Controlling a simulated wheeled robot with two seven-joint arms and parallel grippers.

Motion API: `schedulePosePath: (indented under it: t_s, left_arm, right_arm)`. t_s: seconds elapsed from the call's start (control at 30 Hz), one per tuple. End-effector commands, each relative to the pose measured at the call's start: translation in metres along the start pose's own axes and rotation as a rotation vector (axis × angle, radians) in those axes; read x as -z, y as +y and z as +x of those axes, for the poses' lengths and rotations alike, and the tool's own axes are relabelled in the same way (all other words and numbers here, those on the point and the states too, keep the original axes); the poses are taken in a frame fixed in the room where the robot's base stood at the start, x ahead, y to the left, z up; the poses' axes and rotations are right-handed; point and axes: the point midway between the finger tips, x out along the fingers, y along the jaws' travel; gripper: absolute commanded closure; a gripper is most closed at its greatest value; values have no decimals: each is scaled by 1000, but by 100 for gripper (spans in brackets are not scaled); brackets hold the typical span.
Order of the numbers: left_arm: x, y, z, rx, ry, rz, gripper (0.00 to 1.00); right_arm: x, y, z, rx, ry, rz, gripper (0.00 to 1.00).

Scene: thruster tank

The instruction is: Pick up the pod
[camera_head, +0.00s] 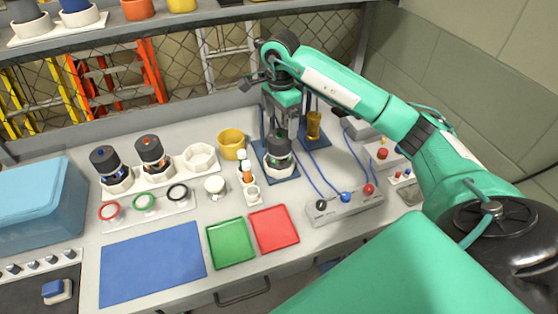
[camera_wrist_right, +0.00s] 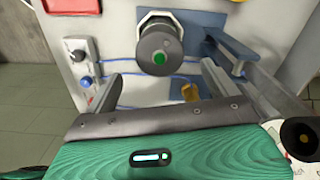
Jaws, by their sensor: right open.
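A dark grey pod (camera_head: 279,143) with a green dot on its top stands upright in a white holder on a blue base, right of the middle of the bench. Its top also shows in the right wrist view (camera_wrist_right: 155,42), ahead of the gap between my fingers. My right gripper (camera_head: 283,122) is open and empty, pointing down just above and behind this pod. Two similar pods, one with a blue dot (camera_head: 106,158) and one with an orange dot (camera_head: 150,149), stand in a white rack at the left. My left gripper is not in view.
A green tray (camera_head: 231,243), a red tray (camera_head: 274,230) and a blue mat (camera_head: 152,264) lie at the front. A yellow cup (camera_head: 231,143) and small bottles stand left of the green-dot pod. A cabled control box (camera_head: 345,205) is to its right. A shelf (camera_head: 150,24) runs above.

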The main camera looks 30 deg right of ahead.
Motion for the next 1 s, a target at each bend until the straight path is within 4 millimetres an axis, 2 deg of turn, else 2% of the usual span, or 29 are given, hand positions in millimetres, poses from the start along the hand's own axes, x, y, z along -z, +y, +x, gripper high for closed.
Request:
schedulePosePath:
  t_s: [0.2,0.47,0.8,1.0]
  left_arm:
    - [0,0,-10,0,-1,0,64]
    - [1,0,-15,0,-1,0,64]
    - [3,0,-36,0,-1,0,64]
    - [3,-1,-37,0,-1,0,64]
  right_arm:
    - [-1,0,34,-3,-3,1,10]
    - [-1,0,48,-1,-3,0,10]
    - [1,0,87,-2,-3,1,10]
    - [0,0,97,1,-3,0,10]
